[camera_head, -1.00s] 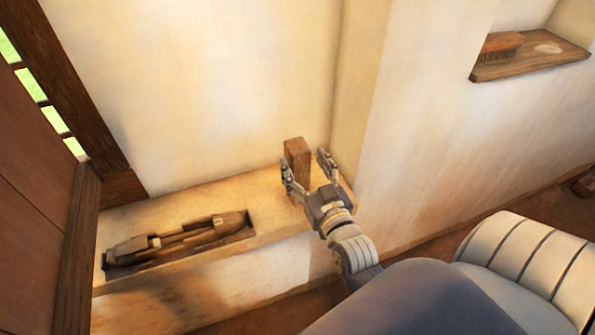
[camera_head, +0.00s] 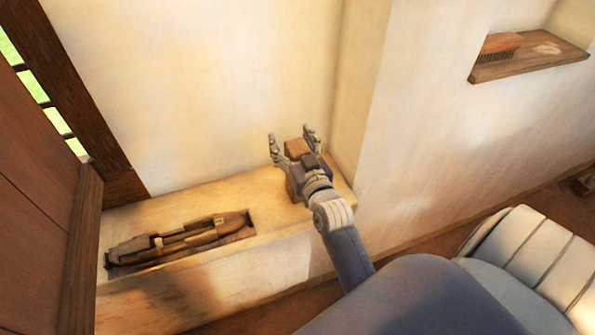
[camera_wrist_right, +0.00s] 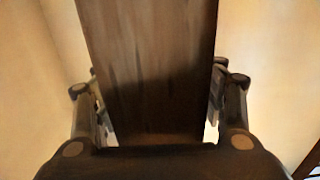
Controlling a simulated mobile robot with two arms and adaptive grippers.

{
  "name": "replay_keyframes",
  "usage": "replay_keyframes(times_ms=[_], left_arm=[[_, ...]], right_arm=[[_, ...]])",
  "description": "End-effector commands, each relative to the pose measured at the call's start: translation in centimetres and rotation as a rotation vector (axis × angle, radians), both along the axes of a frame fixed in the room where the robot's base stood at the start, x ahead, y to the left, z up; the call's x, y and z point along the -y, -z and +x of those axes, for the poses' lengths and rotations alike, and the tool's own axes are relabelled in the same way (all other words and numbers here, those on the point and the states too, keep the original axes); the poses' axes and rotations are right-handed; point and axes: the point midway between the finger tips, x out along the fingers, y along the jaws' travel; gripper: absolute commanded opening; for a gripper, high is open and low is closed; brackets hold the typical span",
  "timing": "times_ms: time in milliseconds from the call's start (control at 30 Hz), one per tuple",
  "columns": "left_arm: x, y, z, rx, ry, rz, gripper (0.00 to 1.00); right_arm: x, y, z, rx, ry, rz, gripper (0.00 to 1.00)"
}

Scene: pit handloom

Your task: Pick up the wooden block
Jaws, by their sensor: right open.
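The wooden block (camera_head: 297,148) stands upright at the right end of a pale ledge against the wall. My right gripper (camera_head: 292,138) is at the block, with its open fingers spread to either side of it and the palm covering much of its front. In the right wrist view the block (camera_wrist_right: 150,65) fills the middle as a dark brown face. The open fingers of the right gripper (camera_wrist_right: 158,110) show to its left and right. Contact between fingers and block cannot be told. My left gripper is not in view.
Several dark wooden shuttle-like tools (camera_head: 180,240) lie in a recess in the ledge (camera_head: 270,205) to the left. A brush (camera_head: 500,45) rests on a small wall shelf (camera_head: 525,63) at the upper right. A wall corner rises close to the right of the block.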

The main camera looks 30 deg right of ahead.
Motion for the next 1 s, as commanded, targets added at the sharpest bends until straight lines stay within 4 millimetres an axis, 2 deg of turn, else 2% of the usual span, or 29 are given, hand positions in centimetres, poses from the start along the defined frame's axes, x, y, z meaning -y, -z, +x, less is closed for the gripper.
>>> replay_keyframes(times_ms=[100, 300, 400, 1000], left_arm=[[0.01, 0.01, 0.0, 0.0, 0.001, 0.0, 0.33], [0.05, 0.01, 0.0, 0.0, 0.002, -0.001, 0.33], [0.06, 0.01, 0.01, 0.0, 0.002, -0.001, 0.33], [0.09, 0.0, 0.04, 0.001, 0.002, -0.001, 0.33]], right_arm=[[0.0, 0.01, -0.02, 0.0, 0.0, 0.0, 0.65], [-0.02, 0.01, -0.04, 0.0, 0.0, 0.0, 0.2], [-0.02, 0.01, -0.04, 0.0, 0.0, 0.0, 0.0], [-0.03, 0.01, -0.04, 0.0, 0.0, 0.0, 0.0]])
